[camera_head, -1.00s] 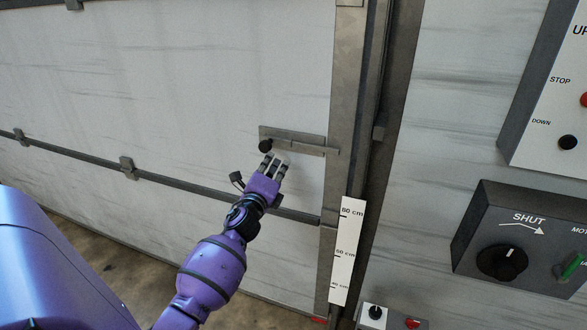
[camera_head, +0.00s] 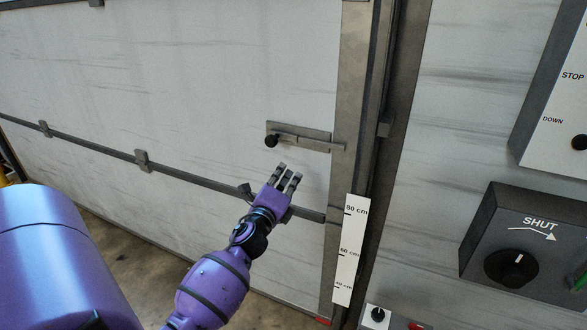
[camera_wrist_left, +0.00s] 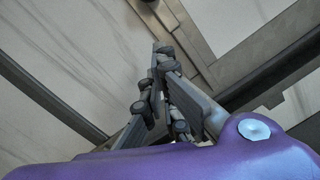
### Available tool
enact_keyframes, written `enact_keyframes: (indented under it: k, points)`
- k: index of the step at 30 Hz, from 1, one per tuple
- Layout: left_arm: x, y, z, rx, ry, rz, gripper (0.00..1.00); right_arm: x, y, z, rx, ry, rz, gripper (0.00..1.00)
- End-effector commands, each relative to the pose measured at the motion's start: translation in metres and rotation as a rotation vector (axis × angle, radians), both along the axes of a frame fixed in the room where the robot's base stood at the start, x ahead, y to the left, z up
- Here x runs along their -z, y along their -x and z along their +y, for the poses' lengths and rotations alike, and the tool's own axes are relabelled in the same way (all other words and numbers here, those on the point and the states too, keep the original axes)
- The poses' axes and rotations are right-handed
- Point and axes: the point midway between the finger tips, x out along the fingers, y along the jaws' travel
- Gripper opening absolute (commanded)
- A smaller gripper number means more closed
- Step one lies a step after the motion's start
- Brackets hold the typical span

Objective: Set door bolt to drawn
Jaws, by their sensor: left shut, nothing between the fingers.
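The door bolt (camera_head: 300,138) is a grey metal plate with a thin rod on the white door. Its black knob (camera_head: 271,141) sits at the plate's left end. The rod's right end reaches the grey door post (camera_head: 348,120). My left gripper (camera_head: 289,173) is below the bolt, apart from the knob, with its fingers pointing up at the plate. It is shut and empty. In the left wrist view the closed fingers (camera_wrist_left: 162,75) lie before the pale door; I cannot make out the knob there. My right gripper is not in view.
A dark rail (camera_head: 90,145) crosses the door below the bolt. A white height scale (camera_head: 348,250) stands by the post. Right of it are a SHUT switch box (camera_head: 525,240) and a STOP/DOWN panel (camera_head: 555,120). The door above the bolt is clear.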

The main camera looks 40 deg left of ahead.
Motion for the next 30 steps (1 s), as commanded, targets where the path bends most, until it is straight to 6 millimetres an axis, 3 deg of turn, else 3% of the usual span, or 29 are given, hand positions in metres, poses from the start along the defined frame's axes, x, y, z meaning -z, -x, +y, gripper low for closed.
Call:
enact_keyframes:
  k: [3,10,30]
  points:
    - [0.005,0.026,-0.007,-0.001,0.001,0.003,0.00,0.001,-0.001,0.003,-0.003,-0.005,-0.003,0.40]
    - [0.007,0.052,-0.016,0.000,0.000,0.001,0.00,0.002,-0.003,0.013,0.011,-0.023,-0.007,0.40]
    - [0.006,0.056,-0.018,0.000,0.001,0.000,0.00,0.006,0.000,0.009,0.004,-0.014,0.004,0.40]
